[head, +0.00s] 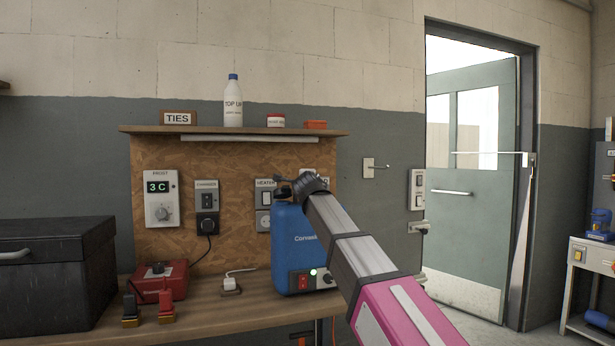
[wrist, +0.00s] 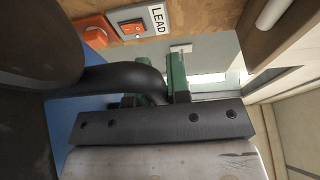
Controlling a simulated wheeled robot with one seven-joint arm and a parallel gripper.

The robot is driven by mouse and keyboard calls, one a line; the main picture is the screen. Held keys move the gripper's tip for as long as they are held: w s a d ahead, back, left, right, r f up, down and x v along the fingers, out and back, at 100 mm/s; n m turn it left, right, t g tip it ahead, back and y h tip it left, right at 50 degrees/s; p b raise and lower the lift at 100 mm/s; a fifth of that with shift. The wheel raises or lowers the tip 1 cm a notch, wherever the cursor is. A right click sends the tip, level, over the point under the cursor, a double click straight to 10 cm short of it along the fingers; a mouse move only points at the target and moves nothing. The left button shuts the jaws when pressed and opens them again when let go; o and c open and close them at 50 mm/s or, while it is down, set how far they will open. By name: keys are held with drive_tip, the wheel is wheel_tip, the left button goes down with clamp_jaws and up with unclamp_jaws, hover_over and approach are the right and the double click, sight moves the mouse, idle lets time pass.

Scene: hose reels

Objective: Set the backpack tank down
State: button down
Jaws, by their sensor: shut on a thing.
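The blue backpack tank (head: 291,240) stands upright at the right part of the wooden bench, with a red switch and a green light low on its front. My gripper (head: 285,190) is at its top, partly hidden behind my own wrist. In the wrist view the green fingers (wrist: 155,88) are shut on the tank's black handle (wrist: 110,80), and the blue tank body (wrist: 85,150) shows at the left. The tank's underside is at bench-top level; I cannot tell whether it touches the bench. My arm hides the tank's right side.
A shelf (head: 235,131) with a bottle (head: 233,102) is above. A doorway (head: 475,170) is at right.

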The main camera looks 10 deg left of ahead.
drive_tip(key=shift+f, duration=0.25)
drive_tip(key=c, duration=1.1)
unclamp_jaws()
drive_tip(key=shift+f, duration=0.1)
drive_tip(key=shift+s, duration=0.25)
drive_tip(key=v, duration=1.1)
drive_tip(key=shift+s, duration=0.2)
drive_tip(key=shift+d, duration=0.1)
